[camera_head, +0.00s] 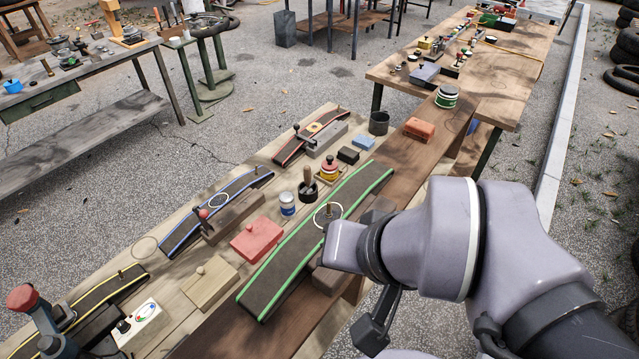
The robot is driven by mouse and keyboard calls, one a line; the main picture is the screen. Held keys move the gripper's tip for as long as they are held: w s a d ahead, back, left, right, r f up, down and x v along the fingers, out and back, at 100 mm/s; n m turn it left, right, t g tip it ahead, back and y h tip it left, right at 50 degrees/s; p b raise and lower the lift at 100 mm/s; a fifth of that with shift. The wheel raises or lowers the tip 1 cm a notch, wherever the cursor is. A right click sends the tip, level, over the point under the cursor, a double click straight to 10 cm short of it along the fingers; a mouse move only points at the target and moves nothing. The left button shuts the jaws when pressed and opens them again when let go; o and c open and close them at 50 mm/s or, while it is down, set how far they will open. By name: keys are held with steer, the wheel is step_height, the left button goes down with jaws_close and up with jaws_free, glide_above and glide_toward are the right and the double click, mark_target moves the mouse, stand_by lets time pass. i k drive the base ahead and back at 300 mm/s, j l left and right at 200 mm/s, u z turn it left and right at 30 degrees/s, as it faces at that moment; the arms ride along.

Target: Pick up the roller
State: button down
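I cannot pick out the roller for certain. A small brown upright peg (328,209) stands inside a white ring on the green-edged dark ramp (271,283). Similar ramps with blue edges (176,238), red edges (291,150) and yellow edges (85,303) lie on the bench to the left. My arm reaches in from the lower right, and its grey wrist end (345,246) is beside the green-edged ramp, close to the ring. The fingertips are not clear, so I cannot tell whether they are open or hold anything.
Around the ramps are a red block (256,239), a blue-and-white tin (287,203), a wooden block with a knob (210,283) and a red-yellow knobbed piece (330,168). An orange block (420,129) and green-banded tin (447,96) sit farther back. Another cluttered table (513,75) stands behind.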

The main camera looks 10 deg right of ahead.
mark_target(306, 174)
steer(key=i+l+u, duration=0.25)
steer(key=l, duration=0.4)
steer(key=i+l+u, duration=0.25)
steer(key=i+l, duration=0.15)
steer(key=l, duration=0.3)
